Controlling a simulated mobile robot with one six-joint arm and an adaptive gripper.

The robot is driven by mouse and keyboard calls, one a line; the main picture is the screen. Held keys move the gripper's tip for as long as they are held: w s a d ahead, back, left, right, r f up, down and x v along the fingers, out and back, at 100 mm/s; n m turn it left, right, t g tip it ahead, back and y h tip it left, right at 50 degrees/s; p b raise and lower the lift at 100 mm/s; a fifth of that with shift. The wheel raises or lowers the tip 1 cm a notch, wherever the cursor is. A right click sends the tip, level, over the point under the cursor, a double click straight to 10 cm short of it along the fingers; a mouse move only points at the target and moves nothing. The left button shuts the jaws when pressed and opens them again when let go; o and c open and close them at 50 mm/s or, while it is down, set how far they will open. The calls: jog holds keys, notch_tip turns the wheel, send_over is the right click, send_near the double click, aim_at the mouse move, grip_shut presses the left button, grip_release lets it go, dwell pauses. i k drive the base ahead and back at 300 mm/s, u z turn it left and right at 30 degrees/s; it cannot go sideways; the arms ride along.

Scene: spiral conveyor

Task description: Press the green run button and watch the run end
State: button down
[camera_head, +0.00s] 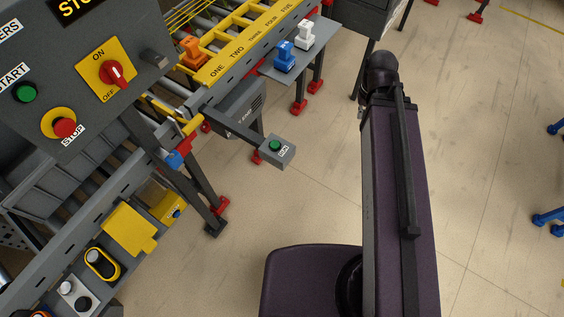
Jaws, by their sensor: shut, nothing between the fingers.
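The green run button (275,145) sits on a small grey box (282,158) with a short white label. The box stands out on a dark arm from the conveyor frame, left of the picture's middle. Nothing touches the button or covers it. My gripper cannot be made out in this view. A purple and black part of my own body stands to the right of the box, with clear floor between them.
A grey panel (130,30) at upper left carries a green start button (25,92), a red stop button (65,127) and an on/off switch (115,74). Orange (191,53), blue (284,57) and white (304,36) pieces stand by the numbered yellow strip (245,46).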

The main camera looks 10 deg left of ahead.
aim_at(274, 145)
jog(key=z, duration=0.05)
jog(key=k, duration=2.05)
jog(key=u, duration=0.8)
jog(key=i, duration=1)
jog(key=u, duration=0.1)
